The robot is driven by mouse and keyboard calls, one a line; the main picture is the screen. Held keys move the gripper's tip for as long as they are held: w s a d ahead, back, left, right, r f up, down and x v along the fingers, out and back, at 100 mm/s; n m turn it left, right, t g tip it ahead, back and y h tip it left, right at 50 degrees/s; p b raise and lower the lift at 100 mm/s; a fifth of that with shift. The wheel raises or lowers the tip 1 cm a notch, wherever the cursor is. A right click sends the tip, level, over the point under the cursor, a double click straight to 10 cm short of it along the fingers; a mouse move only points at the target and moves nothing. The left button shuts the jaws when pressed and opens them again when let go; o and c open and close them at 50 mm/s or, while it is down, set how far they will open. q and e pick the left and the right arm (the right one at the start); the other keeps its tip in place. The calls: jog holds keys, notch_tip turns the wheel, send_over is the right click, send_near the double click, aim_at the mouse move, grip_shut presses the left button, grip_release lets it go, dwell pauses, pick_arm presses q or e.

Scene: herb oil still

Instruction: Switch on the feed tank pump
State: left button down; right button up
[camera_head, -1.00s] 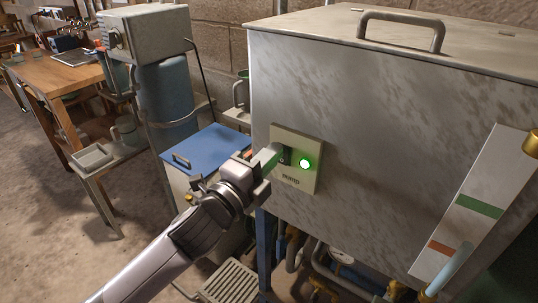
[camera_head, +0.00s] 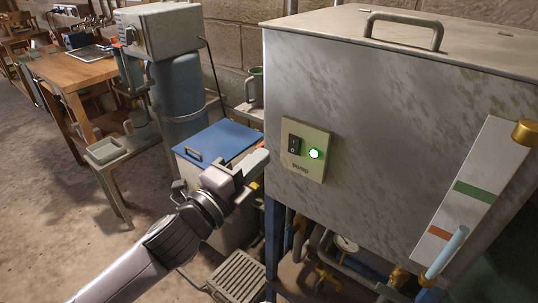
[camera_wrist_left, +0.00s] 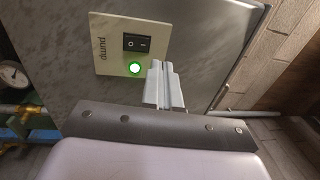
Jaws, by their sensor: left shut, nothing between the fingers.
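The feed tank (camera_head: 390,110) is a large grey metal box on the right in the head view. A cream pump panel (camera_head: 307,160) is fixed to its front, with a black rocker switch (camera_head: 293,144) and a round lamp (camera_head: 314,153) glowing green. The wrist view shows the switch (camera_wrist_left: 137,43), the lit lamp (camera_wrist_left: 135,68) and the "pump" label. My left gripper (camera_head: 262,157) is shut and empty, left of the panel and apart from the switch. Its closed fingers (camera_wrist_left: 163,84) show below and right of the switch in the wrist view. My right gripper is not in view.
A blue-lidded box (camera_head: 218,143) stands behind my left gripper. Pipes and a gauge (camera_head: 345,244) sit under the tank. A level scale with green and orange bands (camera_head: 473,190) is on the tank's right. A wooden table (camera_head: 75,70) is at the back left.

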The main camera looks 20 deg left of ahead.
pick_arm(q)
jog(key=s, duration=0.1)
jog(key=s+a, duration=0.1)
jog(key=s, duration=0.1)
jog(key=s+a, duration=0.1)
jog(key=s, duration=0.1)
jog(key=shift+s+a+r, duration=0.1)
jog(key=shift+s+r, duration=0.1)
jog(key=shift+r, duration=0.2)
